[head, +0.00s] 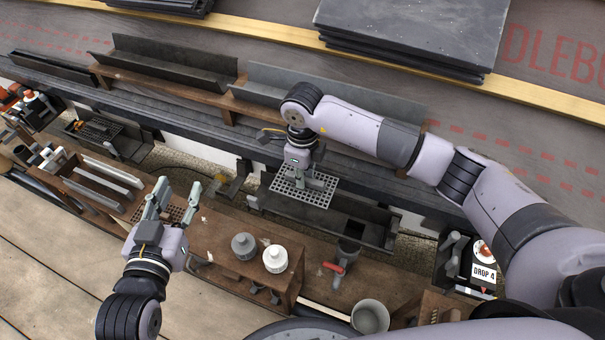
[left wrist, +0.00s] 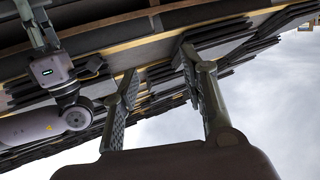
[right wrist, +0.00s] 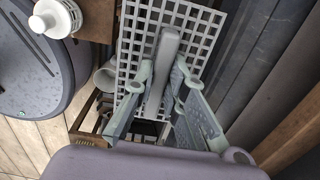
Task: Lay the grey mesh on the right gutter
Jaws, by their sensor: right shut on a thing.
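The grey mesh (head: 318,198) is a flat square grid with an upright grey handle. My right gripper (head: 304,178) is shut on the handle and holds the mesh roughly level. In the right wrist view the fingers (right wrist: 160,100) are on either side of the handle, with the mesh (right wrist: 133,62) beyond. In the head view the mesh overlaps the left part of the right gutter (head: 375,234), a dark trough; I cannot tell whether they touch. My left gripper (head: 172,203) is open and empty over the bench's left part; its spread fingers show in the left wrist view (left wrist: 160,95).
A brown bench holds a grey pot (head: 243,246) and a white pot (head: 275,259). A bucket (head: 370,317) and a red-handled tool (head: 338,270) are at front. Another gutter with a dark grid (head: 98,130) lies left. Slates (head: 410,30) are stacked up the roof.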

